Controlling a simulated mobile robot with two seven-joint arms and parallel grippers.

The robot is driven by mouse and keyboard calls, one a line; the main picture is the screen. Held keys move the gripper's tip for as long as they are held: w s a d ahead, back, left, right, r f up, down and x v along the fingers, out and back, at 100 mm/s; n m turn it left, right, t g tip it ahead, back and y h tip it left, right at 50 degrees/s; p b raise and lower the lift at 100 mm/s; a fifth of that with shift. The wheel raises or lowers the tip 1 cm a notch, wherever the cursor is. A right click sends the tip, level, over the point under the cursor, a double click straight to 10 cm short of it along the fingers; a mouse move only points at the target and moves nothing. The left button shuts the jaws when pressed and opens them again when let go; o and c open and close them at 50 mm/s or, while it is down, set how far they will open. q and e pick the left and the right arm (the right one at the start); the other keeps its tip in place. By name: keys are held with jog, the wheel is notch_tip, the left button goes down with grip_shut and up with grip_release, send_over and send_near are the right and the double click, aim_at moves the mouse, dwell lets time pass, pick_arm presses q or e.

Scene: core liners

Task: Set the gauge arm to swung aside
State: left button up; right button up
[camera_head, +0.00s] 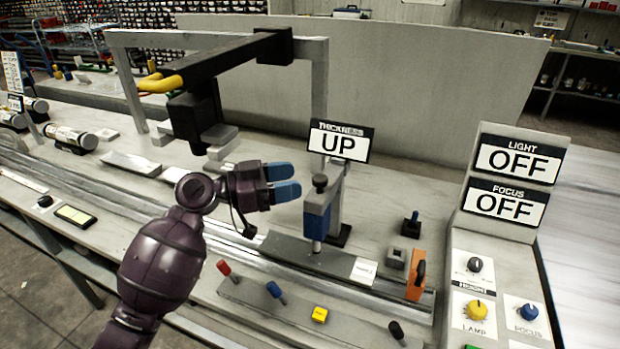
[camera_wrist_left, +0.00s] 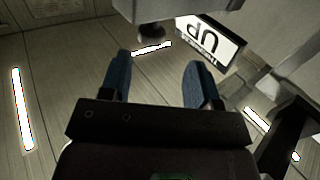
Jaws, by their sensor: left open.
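The gauge arm (camera_head: 318,212) is a blue block with a dark knob on top and a thin metal probe below, on a grey post. It stands upright over a grey block on the rail, under a sign (camera_head: 339,142) that reads "THICKNESS UP". My left gripper (camera_head: 285,180) has blue fingertips and is open, just left of the gauge's knob and apart from it in the head view. In the left wrist view its two blue fingers (camera_wrist_left: 160,82) are spread with nothing between them. The sign also shows there, upside down (camera_wrist_left: 209,42). My right gripper is not in view.
A grey frame with a black overhead arm and yellow cable (camera_head: 160,83) stands left and behind. Red, blue and black levers and a yellow button (camera_head: 320,315) line the front. An orange handle (camera_head: 417,275) and a control panel (camera_head: 500,265) with two "OFF" signs stand right.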

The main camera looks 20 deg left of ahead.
pick_arm(q)
jog(key=shift+v, duration=1.95)
jog(key=shift+d, duration=0.1)
